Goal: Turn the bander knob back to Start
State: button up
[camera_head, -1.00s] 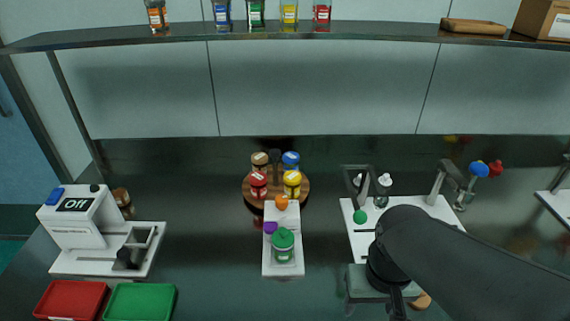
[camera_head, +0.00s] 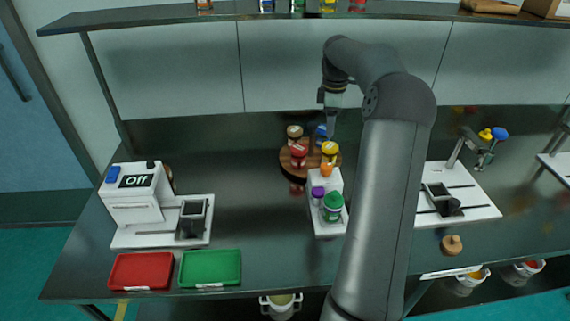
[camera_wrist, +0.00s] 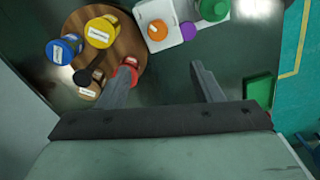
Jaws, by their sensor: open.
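No part is legibly labelled as the bander or its knob. A white machine (camera_head: 135,195) at left shows "Off", with a blue button (camera_head: 112,173) and a black top knob (camera_head: 151,164). A white stand (camera_head: 330,222) in the middle carries an orange knob (camera_head: 326,170), a purple knob (camera_head: 318,192) and a green-lidded jar (camera_head: 333,207). These also show in the wrist view: orange knob (camera_wrist: 158,30), purple knob (camera_wrist: 188,31). My gripper (camera_head: 330,122) is raised near the round rack, fingers apart and empty in the wrist view (camera_wrist: 165,80).
A round wooden rack (camera_head: 289,168) holds several coloured-lid jars. Red (camera_head: 140,270) and green trays (camera_head: 210,268) lie front left. A shelf (camera_head: 170,17) crosses above.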

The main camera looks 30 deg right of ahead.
aim_at(327, 166)
jog(key=f, duration=0.5)
jog(key=f+p, duration=0.1)
jog(key=f, duration=0.5)
jog(key=f+p, duration=0.1)
jog(key=f, duration=0.5)
jog(key=shift+d+f, duration=0.25)
jog(key=shift+d, duration=0.05)
jog(key=shift+c, duration=0.2)
jog(key=c, duration=0.9)
